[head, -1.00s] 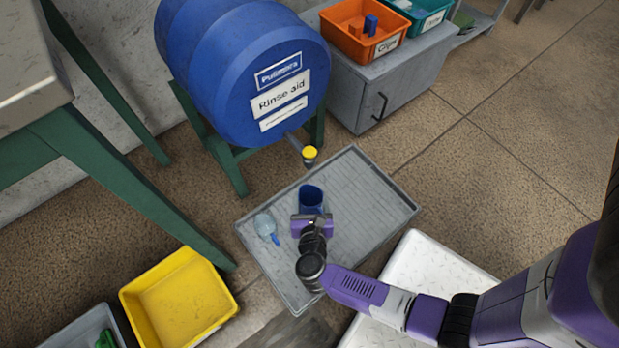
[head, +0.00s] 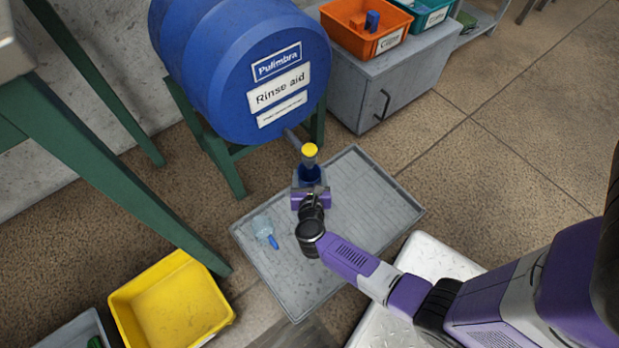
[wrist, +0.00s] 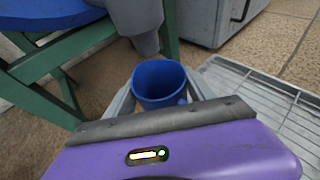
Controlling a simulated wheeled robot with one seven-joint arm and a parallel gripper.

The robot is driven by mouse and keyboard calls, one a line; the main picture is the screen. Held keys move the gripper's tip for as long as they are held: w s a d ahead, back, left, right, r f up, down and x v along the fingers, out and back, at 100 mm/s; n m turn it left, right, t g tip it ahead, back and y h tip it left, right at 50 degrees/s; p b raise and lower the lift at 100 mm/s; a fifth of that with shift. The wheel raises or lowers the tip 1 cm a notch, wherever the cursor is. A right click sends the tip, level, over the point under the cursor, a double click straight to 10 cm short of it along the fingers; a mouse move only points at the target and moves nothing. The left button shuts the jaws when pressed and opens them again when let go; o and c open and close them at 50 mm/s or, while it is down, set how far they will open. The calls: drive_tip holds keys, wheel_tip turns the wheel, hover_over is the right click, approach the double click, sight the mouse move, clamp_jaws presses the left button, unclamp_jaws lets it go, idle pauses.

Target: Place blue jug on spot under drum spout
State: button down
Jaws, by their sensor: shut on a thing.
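The blue jug (head: 309,174) is held in my gripper (head: 309,188), below or just in front of the drum's spout with its yellow cap (head: 309,151). In the wrist view the open-topped jug (wrist: 160,84) stands upright between the fingers of my gripper (wrist: 158,102), and the grey spout (wrist: 137,25) hangs just behind and above its rim. The blue drum (head: 238,75) is labelled "Rinse aid". The grey ribbed tray (head: 365,205) lies beneath. The jug's base is hidden, so I cannot tell whether it touches the tray. No marked spot shows.
A clear item with a blue end (head: 266,232) lies on the tray's left. A yellow bin (head: 172,305) is at lower left. The drum's green stand (head: 226,166) is close behind the jug. A grey cabinet (head: 378,92) bears an orange bin (head: 366,28). The tray's right part is clear.

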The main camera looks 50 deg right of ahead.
drive_tip(key=shift+r, duration=0.1)
drive_tip(key=shift+c, duration=1.6)
unclamp_jaws()
drive_tip(key=shift+f, duration=0.2)
